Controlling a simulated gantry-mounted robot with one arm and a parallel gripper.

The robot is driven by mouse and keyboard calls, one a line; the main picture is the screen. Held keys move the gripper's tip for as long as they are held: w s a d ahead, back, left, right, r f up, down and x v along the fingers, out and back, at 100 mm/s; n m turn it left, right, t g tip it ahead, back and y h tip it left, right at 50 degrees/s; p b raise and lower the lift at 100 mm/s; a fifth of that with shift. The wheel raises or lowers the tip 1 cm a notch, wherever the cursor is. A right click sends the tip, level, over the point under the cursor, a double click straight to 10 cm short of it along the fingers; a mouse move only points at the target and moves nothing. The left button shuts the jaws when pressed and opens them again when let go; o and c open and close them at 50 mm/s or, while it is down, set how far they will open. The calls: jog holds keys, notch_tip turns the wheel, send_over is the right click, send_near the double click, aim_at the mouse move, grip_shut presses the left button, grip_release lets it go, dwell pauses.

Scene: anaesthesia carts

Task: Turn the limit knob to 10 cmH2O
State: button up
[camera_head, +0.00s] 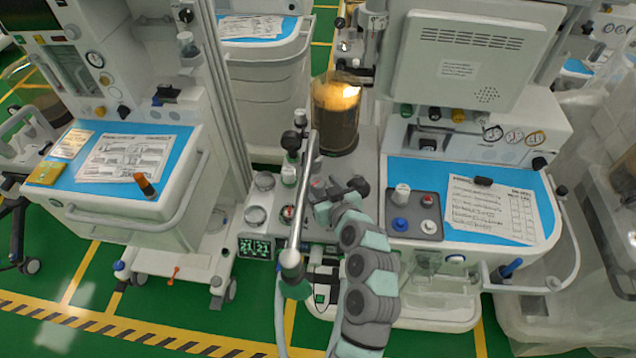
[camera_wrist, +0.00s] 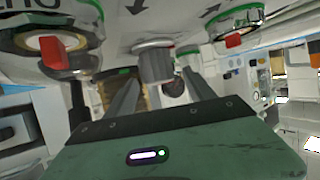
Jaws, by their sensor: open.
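In the wrist view, a grey ribbed knob (camera_wrist: 155,64) projects from a pale panel and lies between the fingers of my gripper (camera_wrist: 160,78). The gripper is open, with one finger on each side of the knob; I cannot tell whether either finger touches it. Which knob is the limit knob, and any cmH2O scale, cannot be read. In the head view, my gripper (camera_head: 322,192) is at the front of the middle machine, right of the slanted metal tube, and partly hides the panel there.
Two round dials with red pointers flank the grey knob, one at left (camera_wrist: 52,52) and one at right (camera_wrist: 232,40). A slanted metal tube (camera_head: 301,200) stands close to my gripper's left. A tray of small knobs (camera_head: 413,222) lies on the blue worktop at right.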

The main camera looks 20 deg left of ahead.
jog(key=shift+x, duration=0.9)
jog(key=shift+r, duration=0.1)
jog(key=c, duration=1.4)
jog(key=shift+p, duration=0.4)
grip_shut()
